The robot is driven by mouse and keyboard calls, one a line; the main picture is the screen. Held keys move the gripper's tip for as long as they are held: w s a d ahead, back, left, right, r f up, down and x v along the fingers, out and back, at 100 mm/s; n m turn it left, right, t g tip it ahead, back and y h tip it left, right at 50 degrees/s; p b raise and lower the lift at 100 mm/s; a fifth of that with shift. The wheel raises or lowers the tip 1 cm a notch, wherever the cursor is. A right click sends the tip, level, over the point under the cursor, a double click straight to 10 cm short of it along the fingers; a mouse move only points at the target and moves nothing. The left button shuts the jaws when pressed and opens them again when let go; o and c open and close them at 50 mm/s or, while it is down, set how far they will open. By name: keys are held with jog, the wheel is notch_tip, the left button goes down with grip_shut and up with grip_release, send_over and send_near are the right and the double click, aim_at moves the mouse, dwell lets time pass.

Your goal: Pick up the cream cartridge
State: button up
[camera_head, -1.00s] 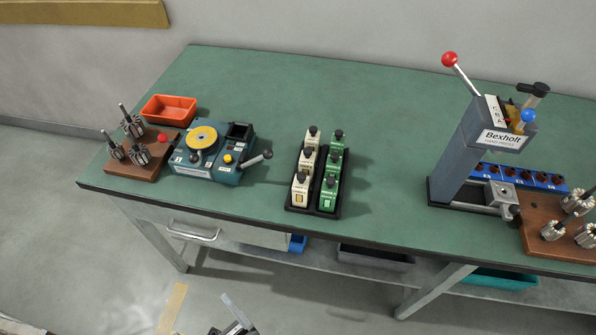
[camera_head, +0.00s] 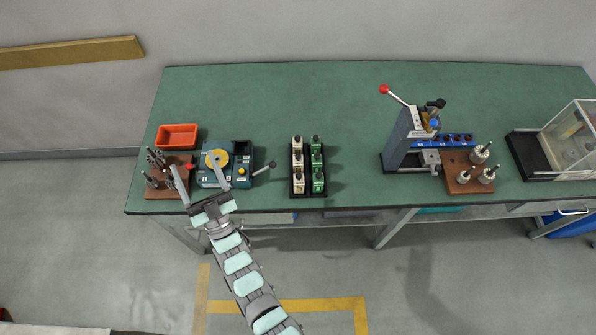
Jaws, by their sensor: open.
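Several cream cartridges (camera_head: 298,173) with black knobs stand upright in the left column of a black rack (camera_head: 308,192) on the green bench. Green cartridges (camera_head: 317,172) fill the right column. My gripper (camera_head: 198,172) is open and empty, with its two long fingers spread wide. In the picture it lies left of the rack, over the front edge of the teal winding machine. Its height above the bench is hard to tell.
The teal winding machine (camera_head: 240,163) with a yellow disc and a side lever stands left of the rack. An orange tray (camera_head: 177,136) and a wooden block with armatures (camera_head: 168,192) are further left. A hand press (camera_head: 398,138) stands right. Bench between rack and press is clear.

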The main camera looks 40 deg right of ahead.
jog(key=w+d+f+n+g+y, duration=0.1)
jog(key=w+d+f+g+y, duration=0.1)
jog(key=w+d+f+g, duration=0.45)
jog(key=w+d+f+n+g+y, duration=0.15)
jog(key=w+f, duration=0.25)
jog(key=w, duration=0.5)
jog(key=w+d+f+g+y, duration=0.3)
jog(key=w+d+f, duration=0.2)
jog(key=w, duration=0.2)
jog(key=n+g+y, duration=0.2)
jog(key=n+g, duration=0.1)
jog(key=g, duration=1)
send_over(297, 176)
jog(key=f, duration=0.3)
jog(key=shift+w+f+p, duration=0.2)
jog(key=shift+w+p, duration=0.1)
jog(key=shift+p, duration=0.1)
jog(key=shift+s, duration=0.35)
notch_tip(297, 176, down, 5)
jog(key=shift+w+f, duration=0.1)
jog(key=shift+s+d+f+b, duration=0.1)
jog(key=shift+d+f+b, duration=0.05)
jog(key=shift+f, duration=1.25)
jog(key=shift+s+d+f+b, duration=0.1)
jog(key=shift+f+b, duration=0.05)
jog(key=shift+f, duration=1.2)
jog(key=shift+c, duration=0.3)
